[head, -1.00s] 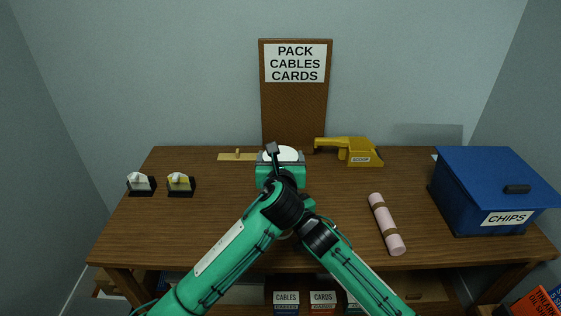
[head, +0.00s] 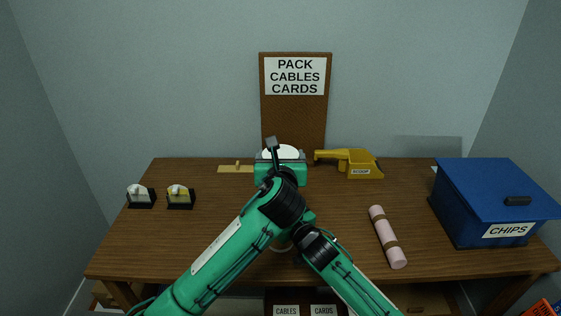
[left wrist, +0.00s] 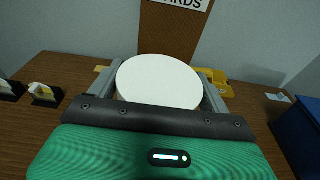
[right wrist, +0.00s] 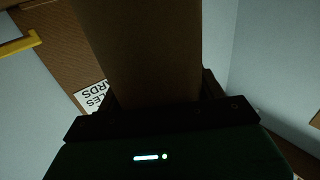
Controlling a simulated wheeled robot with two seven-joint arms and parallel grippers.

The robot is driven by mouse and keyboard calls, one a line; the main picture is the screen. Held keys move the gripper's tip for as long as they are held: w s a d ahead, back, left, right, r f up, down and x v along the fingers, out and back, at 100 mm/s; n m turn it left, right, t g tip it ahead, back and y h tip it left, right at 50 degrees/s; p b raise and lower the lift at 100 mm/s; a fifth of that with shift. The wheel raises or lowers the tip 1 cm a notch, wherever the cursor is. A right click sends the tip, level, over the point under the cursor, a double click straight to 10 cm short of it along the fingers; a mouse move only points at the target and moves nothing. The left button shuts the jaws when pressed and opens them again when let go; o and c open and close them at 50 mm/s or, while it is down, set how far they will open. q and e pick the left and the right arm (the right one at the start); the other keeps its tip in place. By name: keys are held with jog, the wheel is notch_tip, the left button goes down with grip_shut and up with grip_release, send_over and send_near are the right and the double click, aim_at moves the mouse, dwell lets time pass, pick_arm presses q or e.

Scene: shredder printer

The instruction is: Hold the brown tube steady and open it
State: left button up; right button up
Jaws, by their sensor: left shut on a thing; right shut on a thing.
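The brown tube (right wrist: 150,60) fills the middle of the right wrist view, a plain brown body between the fingers of my right gripper (right wrist: 158,92), which is shut on it. In the left wrist view, a round white cap (left wrist: 158,82) sits between the two grey fingers of my left gripper (left wrist: 160,90), which is shut on it. The white cap also shows in the head view (head: 281,152), in my left gripper (head: 281,158) above the table. My arms hide the tube body and right gripper there, so I cannot tell whether cap and tube touch.
A blue CHIPS box (head: 485,205) stands at the table's right end. A yellow scoop (head: 352,163) lies at the back. Two small black holders (head: 180,202) stand left. The table's left front (head: 160,245) is clear.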

jog(key=o, duration=1.4)
jog(key=shift+o, duration=0.2)
